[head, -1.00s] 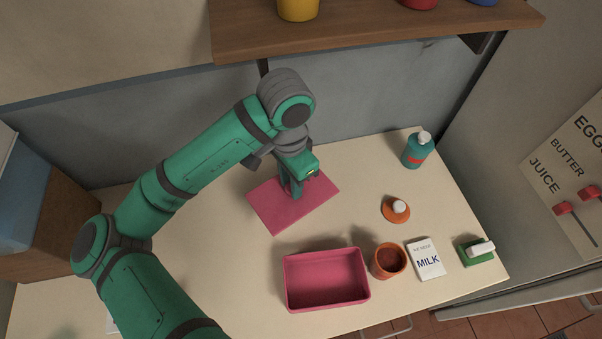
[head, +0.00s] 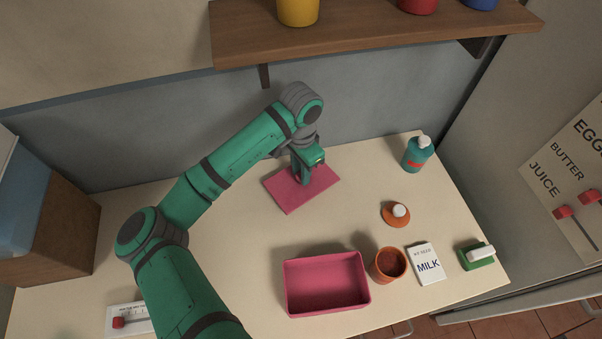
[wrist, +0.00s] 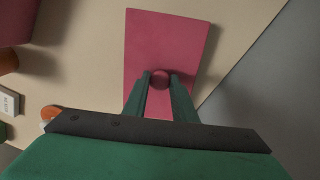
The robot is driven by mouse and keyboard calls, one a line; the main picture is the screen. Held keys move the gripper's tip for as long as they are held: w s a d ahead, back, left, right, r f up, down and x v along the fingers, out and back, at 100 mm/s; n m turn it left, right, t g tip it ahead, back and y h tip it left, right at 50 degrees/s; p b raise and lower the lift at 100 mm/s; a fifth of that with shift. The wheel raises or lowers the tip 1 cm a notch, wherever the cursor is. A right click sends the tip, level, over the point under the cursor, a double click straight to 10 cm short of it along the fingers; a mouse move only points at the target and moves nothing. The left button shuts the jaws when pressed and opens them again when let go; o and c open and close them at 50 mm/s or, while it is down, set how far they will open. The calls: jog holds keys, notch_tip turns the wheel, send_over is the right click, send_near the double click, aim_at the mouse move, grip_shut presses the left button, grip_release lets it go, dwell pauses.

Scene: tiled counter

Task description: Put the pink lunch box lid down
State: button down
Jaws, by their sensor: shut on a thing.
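The pink lunch box lid (head: 286,191) is a flat pink panel near the back of the counter, close to the wall. My gripper (head: 302,178) is shut on that knob from above. I cannot tell whether the lid touches the counter or hangs just above it. The open pink lunch box (head: 326,284) sits in front of the lid, toward the counter's near edge, and looks empty.
A wooden shelf (head: 370,32) overhangs the back. The counter's left middle is clear.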

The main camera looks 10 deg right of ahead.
jog(key=shift+f, duration=0.7)
jog(key=c, duration=1.5)
grip_release()
jog(key=shift+f, duration=0.1)
jog(key=shift+o, duration=0.2)
notch_tip(320, 180, up, 7)
jog(key=shift+f, duration=0.1)
jog(key=shift+r, duration=0.5)
